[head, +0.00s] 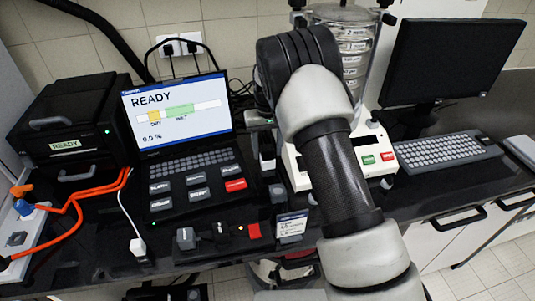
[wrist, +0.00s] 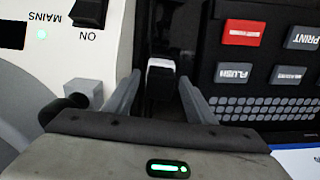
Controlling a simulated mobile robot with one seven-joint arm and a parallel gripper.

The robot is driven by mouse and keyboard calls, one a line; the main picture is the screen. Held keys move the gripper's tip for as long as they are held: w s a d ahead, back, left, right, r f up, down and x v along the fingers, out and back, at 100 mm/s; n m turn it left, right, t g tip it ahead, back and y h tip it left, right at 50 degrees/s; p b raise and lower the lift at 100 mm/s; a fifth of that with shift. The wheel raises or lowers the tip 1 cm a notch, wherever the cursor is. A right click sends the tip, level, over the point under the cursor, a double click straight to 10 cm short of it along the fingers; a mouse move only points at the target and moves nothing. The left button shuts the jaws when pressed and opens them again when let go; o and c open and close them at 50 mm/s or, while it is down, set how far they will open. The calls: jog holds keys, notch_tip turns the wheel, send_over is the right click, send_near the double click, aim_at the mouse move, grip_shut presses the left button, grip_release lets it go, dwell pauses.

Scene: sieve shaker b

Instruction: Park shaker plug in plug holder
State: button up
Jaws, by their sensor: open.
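My gripper (wrist: 158,78) is open in the wrist view, with one finger on each side of a small black block with a white top (wrist: 160,68). No contact with the fingers is visible. I cannot tell whether this block is the shaker plug or its holder. A grey block with a round black part (wrist: 82,95) is beside the white shaker base (wrist: 60,50), left of the left finger. In the head view my arm hides the gripper and part of the sieve shaker (head: 355,45). A dark block with a pale face (head: 267,160) stands between laptop and shaker.
The laptop (head: 185,120) shows READY, with labelled buttons (head: 235,184) in front. A monitor (head: 455,60) and keyboard (head: 437,148) are at right. A white plug with a cable (head: 137,247), orange cables (head: 75,205) and a small sign (head: 291,225) lie near the front edge.

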aim_at(268, 147)
jog(key=shift+c, duration=0.4)
dwell(0.6)
grip_shut()
jog(key=shift+r, duration=0.15)
jog(key=shift+r+p, duration=1.55)
jog(key=shift+r, duration=1.35)
jog(key=shift+r, duration=0.1)
jog(key=shift+r+p, duration=0.9)
jog(key=shift+r, duration=0.5)
